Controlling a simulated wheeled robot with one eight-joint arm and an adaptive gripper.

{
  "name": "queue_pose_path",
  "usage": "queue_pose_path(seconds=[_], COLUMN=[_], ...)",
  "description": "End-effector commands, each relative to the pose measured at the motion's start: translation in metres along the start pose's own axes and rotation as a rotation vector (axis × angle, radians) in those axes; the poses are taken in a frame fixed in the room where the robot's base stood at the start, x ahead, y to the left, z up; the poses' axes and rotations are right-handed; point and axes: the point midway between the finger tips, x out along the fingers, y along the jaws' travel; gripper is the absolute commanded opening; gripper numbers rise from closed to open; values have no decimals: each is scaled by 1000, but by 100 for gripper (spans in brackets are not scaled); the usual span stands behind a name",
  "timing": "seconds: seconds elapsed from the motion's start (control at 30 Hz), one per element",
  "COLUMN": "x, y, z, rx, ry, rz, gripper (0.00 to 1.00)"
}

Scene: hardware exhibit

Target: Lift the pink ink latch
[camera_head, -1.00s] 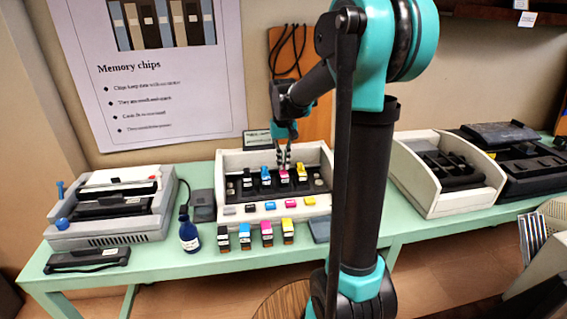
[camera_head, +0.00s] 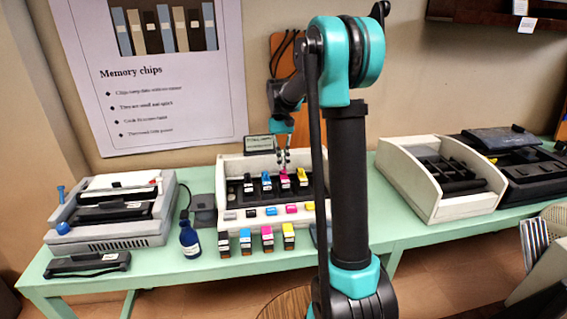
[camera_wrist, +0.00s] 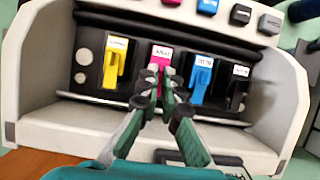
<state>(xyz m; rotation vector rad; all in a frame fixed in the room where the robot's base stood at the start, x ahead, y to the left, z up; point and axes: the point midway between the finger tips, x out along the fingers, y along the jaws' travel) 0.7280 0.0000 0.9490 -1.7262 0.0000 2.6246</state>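The pink ink latch (camera_wrist: 160,56) has a white label and stands in the printer's dark slot row, between the yellow latch (camera_wrist: 113,66) and the cyan latch (camera_wrist: 201,74) in the wrist view. It also shows in the head view (camera_head: 285,181). My gripper (camera_wrist: 160,80) points at the pink latch, with one fingertip on each side of its lower part. The fingers are apart with a narrow gap. Whether they touch the latch cannot be told. In the head view my gripper (camera_head: 284,159) is just above the latch.
A black latch (camera_wrist: 238,88) stands beside the cyan one. The printer's pale side walls (camera_wrist: 28,85) flank the slots. Coloured buttons (camera_head: 270,211) line its front, with several cartridges (camera_head: 266,238) before it. A blue bottle (camera_head: 189,238) stands left; an open pale device (camera_head: 435,185) is right.

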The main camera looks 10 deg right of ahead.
Motion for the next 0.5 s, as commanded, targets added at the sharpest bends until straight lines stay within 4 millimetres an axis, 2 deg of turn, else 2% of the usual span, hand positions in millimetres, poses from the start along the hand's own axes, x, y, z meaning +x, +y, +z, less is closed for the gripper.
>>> queue_pose_path(seconds=[0.03, 0.17, 0.5], x=[0, 0, -2], y=[0, 0, 0], z=[0, 0, 0], rx=[0, 0, 0], ry=[1, 1, 1], rz=[0, 0, 0], gripper=[10, 26, 26])
